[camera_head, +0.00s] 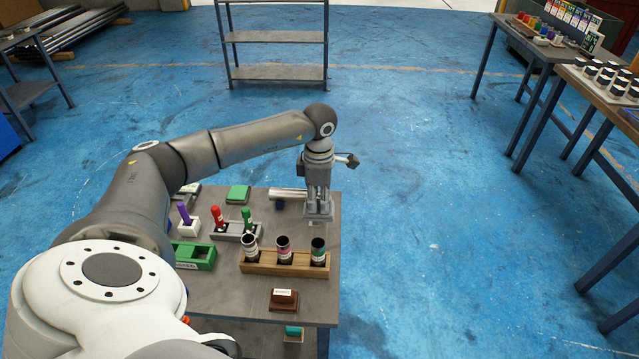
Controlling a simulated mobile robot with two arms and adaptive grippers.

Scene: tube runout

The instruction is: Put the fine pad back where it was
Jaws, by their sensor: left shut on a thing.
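My left gripper (318,207) points down over the right edge of the grey table (230,290). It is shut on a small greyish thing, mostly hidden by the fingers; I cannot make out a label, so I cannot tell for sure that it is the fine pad. A flat green pad (238,194) lies at the back of the table. A reddish-brown block (284,300) with a white label stands near the front edge. A green tray (195,257) with a label sits at the left, and its inside looks dark. My right gripper is not in view.
A wooden rack (284,265) holds three dark-topped tubes. A grey rack (236,236) holds red and green markers, and a white holder (188,228) a purple one. A silver tube (286,193) lies behind, close to my gripper.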

